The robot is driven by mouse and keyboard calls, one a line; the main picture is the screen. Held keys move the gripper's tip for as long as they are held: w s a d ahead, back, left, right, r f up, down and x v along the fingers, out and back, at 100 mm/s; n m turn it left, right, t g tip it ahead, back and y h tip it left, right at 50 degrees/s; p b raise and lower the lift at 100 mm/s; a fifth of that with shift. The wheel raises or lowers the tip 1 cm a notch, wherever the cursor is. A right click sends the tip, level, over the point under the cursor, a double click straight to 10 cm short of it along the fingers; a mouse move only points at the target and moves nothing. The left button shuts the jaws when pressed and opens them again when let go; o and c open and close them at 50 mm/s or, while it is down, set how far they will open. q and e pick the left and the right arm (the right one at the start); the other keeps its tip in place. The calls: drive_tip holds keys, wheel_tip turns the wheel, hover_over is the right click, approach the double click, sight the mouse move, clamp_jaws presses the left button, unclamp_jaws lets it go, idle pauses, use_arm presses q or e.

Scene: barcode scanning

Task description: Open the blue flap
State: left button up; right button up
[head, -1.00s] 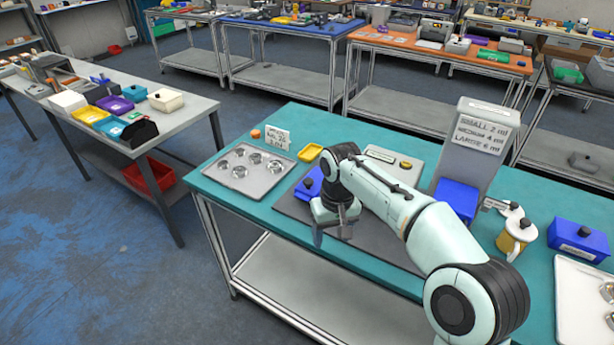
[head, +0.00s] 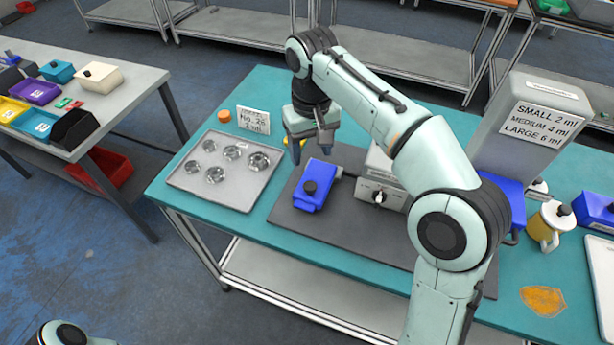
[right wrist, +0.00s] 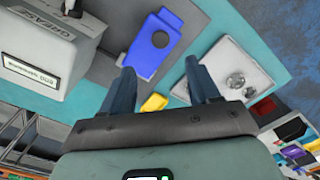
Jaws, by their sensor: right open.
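A blue flat-topped item with a black round knob (head: 312,187) lies on the dark mat; it also shows in the right wrist view (right wrist: 152,45). A larger blue part (head: 505,197) sits low at the front of the grey dispenser (head: 532,120), partly hidden by my right arm. I cannot tell which blue part is the flap. My right gripper (head: 311,154) is open and empty, pointing down just behind the knobbed item. In the right wrist view its two fingers (right wrist: 160,72) are apart with nothing between them. My left gripper is out of view.
A small yellow dish (right wrist: 154,103) is near the right fingers.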

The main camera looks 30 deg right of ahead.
sight(310, 186)
wheel_tip(310, 186, down, 10)
drive_tip(key=shift+f+b, duration=0.1)
drive_tip(key=shift+b, duration=1.1)
drive_tip(key=shift+w+f, duration=0.1)
drive_tip(key=shift+f, duration=0.4)
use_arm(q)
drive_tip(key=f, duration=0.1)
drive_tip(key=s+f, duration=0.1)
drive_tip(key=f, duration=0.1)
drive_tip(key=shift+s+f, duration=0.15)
use_arm(e)
clamp_jaws()
